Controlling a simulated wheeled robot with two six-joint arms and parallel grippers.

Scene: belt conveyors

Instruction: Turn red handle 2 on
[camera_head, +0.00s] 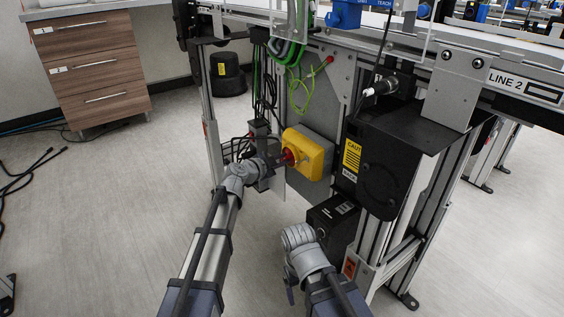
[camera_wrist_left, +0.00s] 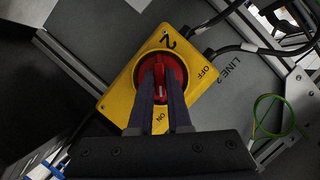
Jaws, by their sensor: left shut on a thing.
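Red handle 2 (camera_wrist_left: 162,84) is a rotary switch on a yellow box (camera_wrist_left: 118,99) marked "2", with OFF at the right and ON at the bottom in the left wrist view. In the head view the red handle (camera_head: 289,156) sits on the left face of the yellow box (camera_head: 309,153). My left gripper (camera_wrist_left: 162,92) is shut on the handle, one dark finger along each side of its grip. The ON label shows between the fingers. The left gripper (camera_head: 280,160) reaches the handle from the left in the head view. My right arm shows at lower middle; its gripper is not visible.
The box is mounted on a grey panel under the LINE 2 conveyor (camera_head: 515,82). Black cables and a green wire (camera_wrist_left: 268,115) run nearby. A black housing with a caution label (camera_head: 352,155) stands to the right. Open floor lies left, before a wooden drawer cabinet (camera_head: 92,70).

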